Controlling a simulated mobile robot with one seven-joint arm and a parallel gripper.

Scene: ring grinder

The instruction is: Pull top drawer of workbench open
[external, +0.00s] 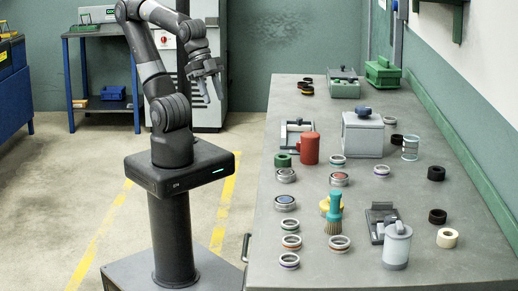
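The workbench (330,260) has a grey top and fills the right half of the external view. Its top drawer front is mostly hidden, as the bench is seen from above. A dark curved handle (246,248) sticks out from the bench's left side, near the front. I cannot tell for sure which drawer it belongs to. My gripper (211,97) hangs from the raised arm, left of the bench and well away from the handle. Its two fingers point down and look apart, with nothing between them.
Many rings, a red canister (309,148), a grey box (362,135), a brush (334,215) and a grey jar (396,245) stand on the bench. A blue side table (100,32) and a grey cabinet (207,100) stand behind.

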